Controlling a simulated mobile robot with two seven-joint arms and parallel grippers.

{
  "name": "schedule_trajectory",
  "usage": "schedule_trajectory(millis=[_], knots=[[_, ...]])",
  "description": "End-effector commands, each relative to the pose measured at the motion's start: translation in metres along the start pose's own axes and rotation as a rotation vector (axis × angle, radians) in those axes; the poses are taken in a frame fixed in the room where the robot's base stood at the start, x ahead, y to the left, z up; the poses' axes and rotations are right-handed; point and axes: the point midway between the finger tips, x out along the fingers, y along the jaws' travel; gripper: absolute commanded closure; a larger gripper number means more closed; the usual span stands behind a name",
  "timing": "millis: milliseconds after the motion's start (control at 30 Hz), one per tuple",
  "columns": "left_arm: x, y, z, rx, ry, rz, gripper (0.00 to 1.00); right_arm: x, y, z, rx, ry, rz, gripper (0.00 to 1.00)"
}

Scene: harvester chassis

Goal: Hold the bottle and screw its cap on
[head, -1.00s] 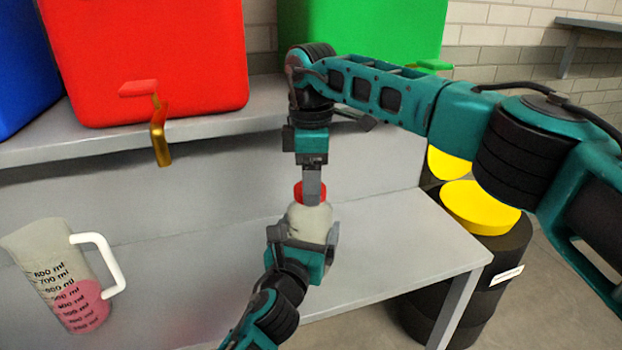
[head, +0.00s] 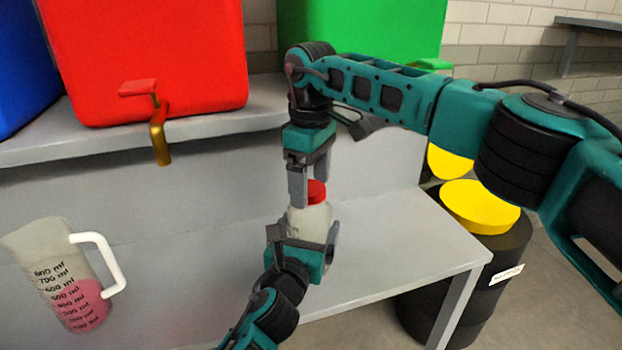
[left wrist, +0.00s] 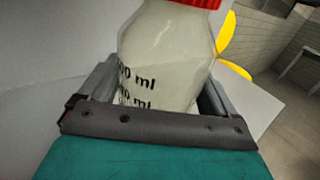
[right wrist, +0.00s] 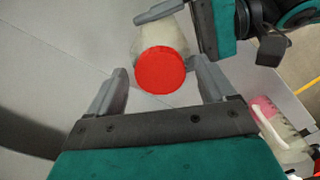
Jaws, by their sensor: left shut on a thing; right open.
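The bottle (head: 312,218) is whitish and translucent, with volume marks that show in the left wrist view (left wrist: 165,60). The red cap (head: 317,191) sits on top of its neck; it shows as a round red disc in the right wrist view (right wrist: 160,70). How tightly it is seated I cannot tell. My left gripper (head: 304,240) is shut on the bottle's body, from below left in the head view. My right gripper (head: 308,190) points down over the cap. It is open, with a finger on either side of the cap and a gap at each side in the right wrist view.
A measuring jug (head: 65,275) with pink liquid stands at the left on the grey bench (head: 400,240). A red container (head: 150,60) with a brass tap (head: 158,135) and a green one (head: 370,40) stand on the shelf behind. Black drums with yellow tops (head: 480,205) stand at the right.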

Motion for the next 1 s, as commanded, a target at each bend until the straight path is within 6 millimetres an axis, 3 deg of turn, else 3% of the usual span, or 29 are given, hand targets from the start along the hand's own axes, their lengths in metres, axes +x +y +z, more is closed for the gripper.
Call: schedule_trajectory(millis=[267,600,1000], knots=[[0.000,0.001,-0.002,0.001,0.003,0.001,0.94,-0.004,0.000,0.000,0.000,0.001,0.001,0.17],[0.000,0.000,-0.002,0.002,0.003,0.001,0.94,-0.043,0.000,0.000,0.000,0.000,0.001,0.17],[0.000,0.000,-0.001,0.002,0.002,0.001,0.94,-0.045,0.000,0.000,-0.032,0.000,0.000,0.20]])
